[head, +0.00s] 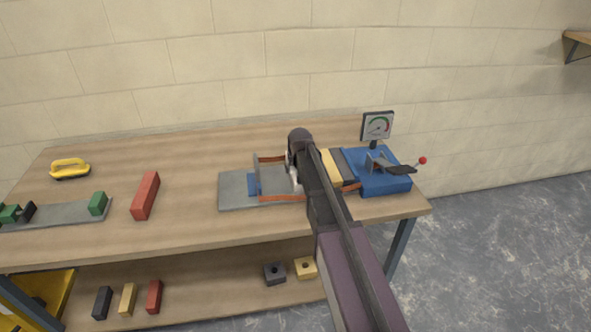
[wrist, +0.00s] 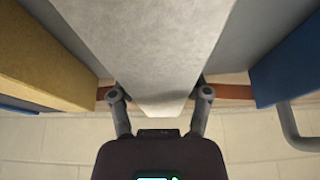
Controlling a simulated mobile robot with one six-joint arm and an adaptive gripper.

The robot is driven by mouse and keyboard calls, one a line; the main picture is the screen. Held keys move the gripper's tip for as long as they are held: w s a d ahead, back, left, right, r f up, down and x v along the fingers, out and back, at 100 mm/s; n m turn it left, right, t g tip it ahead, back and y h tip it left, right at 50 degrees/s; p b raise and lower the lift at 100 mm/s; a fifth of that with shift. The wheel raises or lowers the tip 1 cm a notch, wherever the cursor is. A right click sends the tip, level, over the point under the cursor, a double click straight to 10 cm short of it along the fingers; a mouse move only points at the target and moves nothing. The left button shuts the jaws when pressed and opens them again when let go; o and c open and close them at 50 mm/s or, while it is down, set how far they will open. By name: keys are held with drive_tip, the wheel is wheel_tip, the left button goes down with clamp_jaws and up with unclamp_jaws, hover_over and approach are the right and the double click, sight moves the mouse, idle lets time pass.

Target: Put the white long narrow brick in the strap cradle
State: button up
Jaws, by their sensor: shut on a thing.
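The white long narrow brick (wrist: 150,45) fills the upper middle of the wrist view. My gripper (wrist: 160,94) is shut on it, with one finger on each side near its end. In the head view only a pale sliver of the brick (head: 292,173) shows beside my gripper (head: 297,163); my arm hides the rest. The strap cradle (head: 235,190) is a grey plate with orange-brown straps (head: 271,158) and a blue block (head: 252,184) at its left. The brick is over the cradle, between a yellow block (wrist: 45,55) and a blue block (wrist: 290,60), with gaps beside both. I cannot tell whether it touches the plate.
A blue base (head: 385,183) with a gauge (head: 377,126) and red-knobbed lever (head: 422,160) adjoins the cradle's right. A red brick (head: 145,196) lies left, beside a grey fixture (head: 60,215) with green blocks. Bricks lie on the lower shelf. Bare tabletop separates the red brick and cradle.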

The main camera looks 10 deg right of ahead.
drive_tip(key=shift+f+b, duration=0.45)
idle(0.3)
drive_tip(key=o, duration=1.4)
drive_tip(key=shift+r, duration=0.15)
